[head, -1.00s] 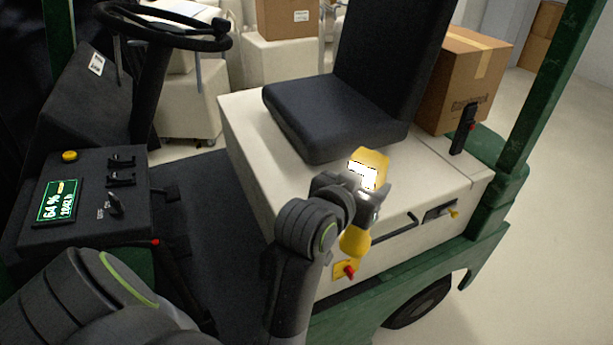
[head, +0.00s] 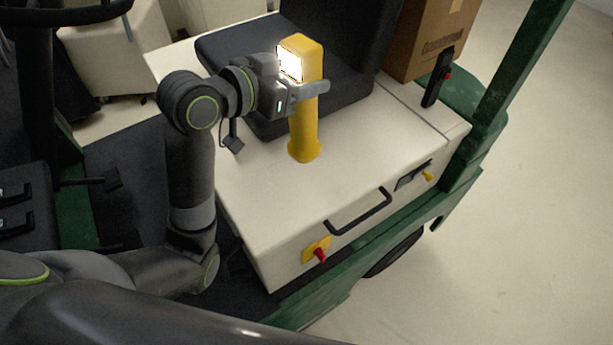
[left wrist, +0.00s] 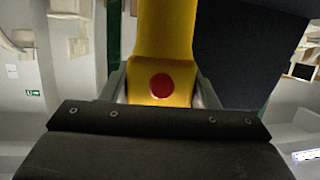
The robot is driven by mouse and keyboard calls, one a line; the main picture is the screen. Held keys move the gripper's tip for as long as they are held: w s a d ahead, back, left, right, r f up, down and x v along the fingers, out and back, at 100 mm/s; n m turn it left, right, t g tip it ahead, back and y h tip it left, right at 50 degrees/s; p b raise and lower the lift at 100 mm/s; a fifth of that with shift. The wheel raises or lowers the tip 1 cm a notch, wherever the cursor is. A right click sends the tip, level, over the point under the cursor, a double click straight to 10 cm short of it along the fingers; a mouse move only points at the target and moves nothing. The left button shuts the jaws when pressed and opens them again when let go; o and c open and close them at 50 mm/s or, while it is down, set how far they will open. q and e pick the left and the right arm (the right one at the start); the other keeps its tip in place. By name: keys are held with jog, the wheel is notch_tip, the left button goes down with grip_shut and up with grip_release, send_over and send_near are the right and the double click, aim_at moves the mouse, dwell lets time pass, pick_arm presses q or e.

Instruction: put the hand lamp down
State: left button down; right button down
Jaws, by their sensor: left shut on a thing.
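The yellow hand lamp (head: 304,125) is upright in the head view, its lit white face near the top turned to the left and front. My left gripper (head: 308,92) is shut on it below the lit face. The lamp's base is over or on the cream seat box of the cart (head: 250,185); I cannot tell if it touches. In the left wrist view the lamp's yellow body (left wrist: 165,40) with a red button fills the space between the fingers (left wrist: 160,92). My right gripper is not in view.
The black seat (head: 230,70) is right behind the lamp. A black handle (head: 360,212) and a red knob (head: 320,254) are on the box's side. A cardboard box (head: 425,40) stands at the back right. The cream top right of the lamp is clear.

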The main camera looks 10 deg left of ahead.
aim_at(297, 122)
pick_arm(q)
jog(key=shift+s+d+r+m+g+h, duration=0.25)
jog(key=shift+d+r+m+g+h, duration=0.35)
jog(key=shift+m, duration=0.1)
notch_tip(297, 122, down, 10)
jog(key=shift+s+r+p, duration=0.1)
jog(key=shift+p, duration=0.4)
jog(key=c, duration=1)
grip_release()
jog(key=shift+f, duration=0.25)
jog(key=o, duration=0.5)
jog(key=shift+r, duration=0.15)
